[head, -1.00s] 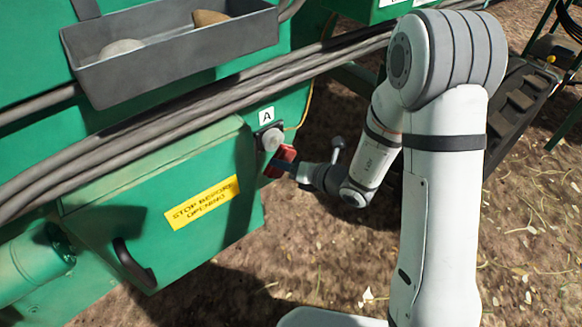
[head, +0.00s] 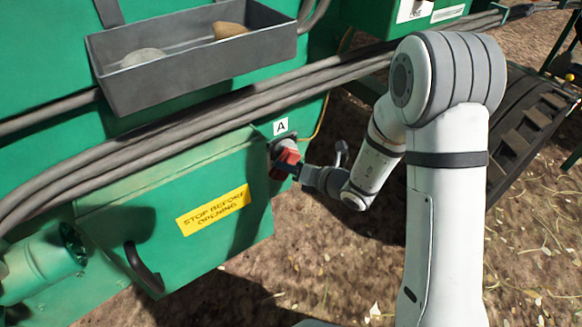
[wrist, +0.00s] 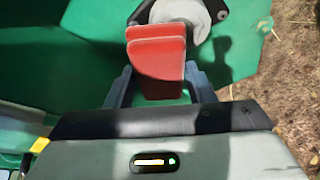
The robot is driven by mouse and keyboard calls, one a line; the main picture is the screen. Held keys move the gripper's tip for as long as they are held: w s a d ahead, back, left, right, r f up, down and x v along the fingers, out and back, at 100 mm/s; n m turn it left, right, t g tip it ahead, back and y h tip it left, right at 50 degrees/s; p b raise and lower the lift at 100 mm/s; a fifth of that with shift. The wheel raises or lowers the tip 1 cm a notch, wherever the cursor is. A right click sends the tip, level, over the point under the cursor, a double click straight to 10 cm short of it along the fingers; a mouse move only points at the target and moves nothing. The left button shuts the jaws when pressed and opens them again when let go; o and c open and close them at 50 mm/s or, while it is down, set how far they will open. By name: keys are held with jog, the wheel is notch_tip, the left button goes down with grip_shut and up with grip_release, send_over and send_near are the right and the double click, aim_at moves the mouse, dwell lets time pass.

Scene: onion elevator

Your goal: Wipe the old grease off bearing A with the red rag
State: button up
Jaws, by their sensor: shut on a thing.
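Bearing A sits on the green machine just below a white label marked A (head: 281,127). In the wrist view the bearing (wrist: 184,14) is a pale rounded housing on a dark flange, partly hidden behind the rag. My gripper (head: 292,168) is shut on the red rag (head: 284,161). In the wrist view the red rag (wrist: 157,60) stands between the two fingers, its far end overlapping the bearing's front. Whether it touches the bearing I cannot tell. Any grease on the bearing is hidden or too small to make out.
A grey tray (head: 200,70) with a pale lump and a brown lump hangs above thick grey hoses (head: 180,130). A green cover with a yellow sign (head: 213,210) and dark handle (head: 143,268) is left of the bearing. Open dirt ground lies below right.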

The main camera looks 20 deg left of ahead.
aim_at(299, 160)
jog(key=shift+w+a, duration=0.7)
jog(key=shift+a, duration=0.1)
jog(key=shift+d, duration=0.1)
dwell(0.4)
jog(key=shift+w+d+p, duration=0.55)
jog(key=shift+w+d, duration=1.65)
jog(key=shift+w, duration=0.4)
jog(key=shift+s+a+b, duration=0.45)
jog(key=shift+s+a, duration=1)
jog(key=shift+s, duration=0.05)
jog(key=shift+s+a+b, duration=0.35)
jog(key=shift+s+a, duration=0.55)
jog(key=shift+s, duration=0.25)
jog(key=s+d, duration=0.4)
jog(key=shift+d, duration=0.35)
jog(key=shift+d, duration=0.1)
